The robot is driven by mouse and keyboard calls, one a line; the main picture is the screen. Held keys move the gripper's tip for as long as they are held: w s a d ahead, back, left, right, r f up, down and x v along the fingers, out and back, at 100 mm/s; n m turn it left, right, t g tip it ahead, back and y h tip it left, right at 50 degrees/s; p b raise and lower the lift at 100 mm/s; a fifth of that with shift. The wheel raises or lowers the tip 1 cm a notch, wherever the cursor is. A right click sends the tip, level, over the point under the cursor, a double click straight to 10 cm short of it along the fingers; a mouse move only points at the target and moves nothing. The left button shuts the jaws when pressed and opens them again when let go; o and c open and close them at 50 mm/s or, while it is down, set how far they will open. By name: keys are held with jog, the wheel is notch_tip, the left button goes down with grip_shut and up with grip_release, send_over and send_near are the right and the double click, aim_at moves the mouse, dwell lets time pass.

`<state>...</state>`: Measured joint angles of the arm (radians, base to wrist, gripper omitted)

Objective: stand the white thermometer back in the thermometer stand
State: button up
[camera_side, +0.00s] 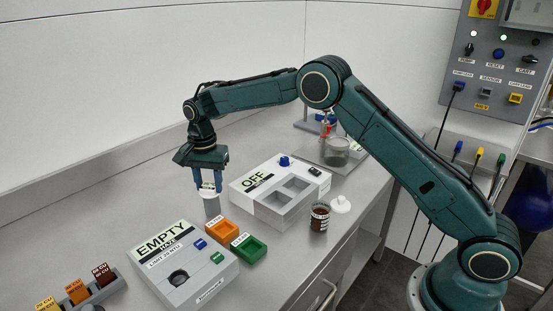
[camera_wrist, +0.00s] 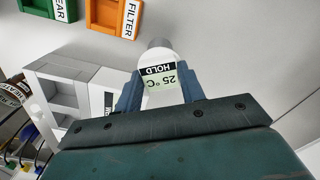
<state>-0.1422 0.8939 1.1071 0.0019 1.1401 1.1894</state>
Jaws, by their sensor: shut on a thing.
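My gripper (camera_side: 209,181) points down over the bench, left of the OFF box, and is shut on the white thermometer. The thermometer's round white head (camera_wrist: 158,62) is between the two blue fingers in the wrist view, with a display reading 25 °C HOLD. In the side view the head (camera_side: 208,191) shows just under the fingers. A grey cylinder (camera_side: 212,206), apparently the thermometer stand, is directly below the head, and its grey top (camera_wrist: 158,43) shows beyond the head in the wrist view. I cannot tell whether the thermometer is seated in it. Its probe is hidden.
An orange tray (camera_side: 221,230) and a green tray (camera_side: 248,248) lie close to the right. The EMPTY haze box (camera_side: 180,262) is in front, the white OFF box (camera_side: 280,190) to the right. A brown jar (camera_side: 319,218) and white lid (camera_side: 341,204) stand beyond.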

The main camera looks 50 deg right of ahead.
jog(key=o, duration=1.1)
jog(key=shift+r, duration=0.1)
notch_tip(320, 180, up, 14)
jog(key=shift+f, duration=0.15)
dwell(0.5)
